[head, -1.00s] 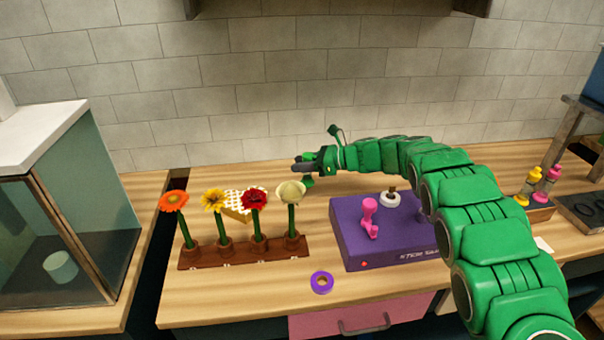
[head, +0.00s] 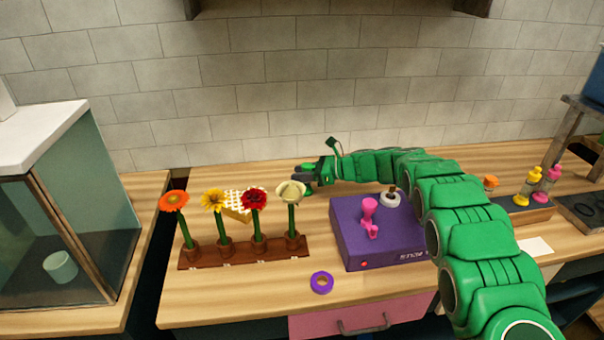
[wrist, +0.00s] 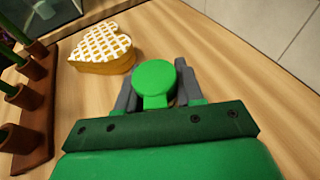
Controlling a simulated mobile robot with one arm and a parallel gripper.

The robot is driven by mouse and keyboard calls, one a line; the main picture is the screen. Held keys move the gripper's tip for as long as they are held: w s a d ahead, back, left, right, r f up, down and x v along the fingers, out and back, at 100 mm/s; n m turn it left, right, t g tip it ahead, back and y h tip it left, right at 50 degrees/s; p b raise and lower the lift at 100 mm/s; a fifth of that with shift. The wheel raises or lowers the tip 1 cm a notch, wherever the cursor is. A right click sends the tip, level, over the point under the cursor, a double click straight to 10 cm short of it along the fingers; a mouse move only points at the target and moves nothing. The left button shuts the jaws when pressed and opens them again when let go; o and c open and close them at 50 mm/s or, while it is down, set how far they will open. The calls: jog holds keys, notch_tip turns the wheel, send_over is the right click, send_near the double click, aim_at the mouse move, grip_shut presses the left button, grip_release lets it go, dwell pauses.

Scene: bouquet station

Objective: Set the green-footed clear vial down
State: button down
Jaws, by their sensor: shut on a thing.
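My gripper (head: 302,174) is at the back of the wooden counter, behind the flower rack and left of the purple box. It is shut on the green-footed clear vial, whose green round part (wrist: 155,74) shows between the grey fingers in the wrist view. In the head view a green part of the vial (head: 308,191) shows just below the fingers, close to the counter top. I cannot tell whether it touches the counter. The vial's clear body cannot be made out.
A heart-shaped waffle-topped box (wrist: 103,50) stands left of the gripper. The brown rack (head: 245,253) holds several flowers. A purple box (head: 365,245) with a pink piece (head: 369,215) stands to the right. A purple tape roll (head: 322,282) lies in front.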

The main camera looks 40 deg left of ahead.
jog(key=shift+f, duration=0.1)
jog(key=c, duration=0.7)
grip_release()
jog(key=shift+d+r, duration=0.1)
jog(key=shift+r, duration=0.1)
jog(key=v, duration=1.1)
jog(key=shift+w+d+r, duration=0.1)
jog(key=shift+w+d, duration=0.05)
jog(key=shift+d, duration=0.2)
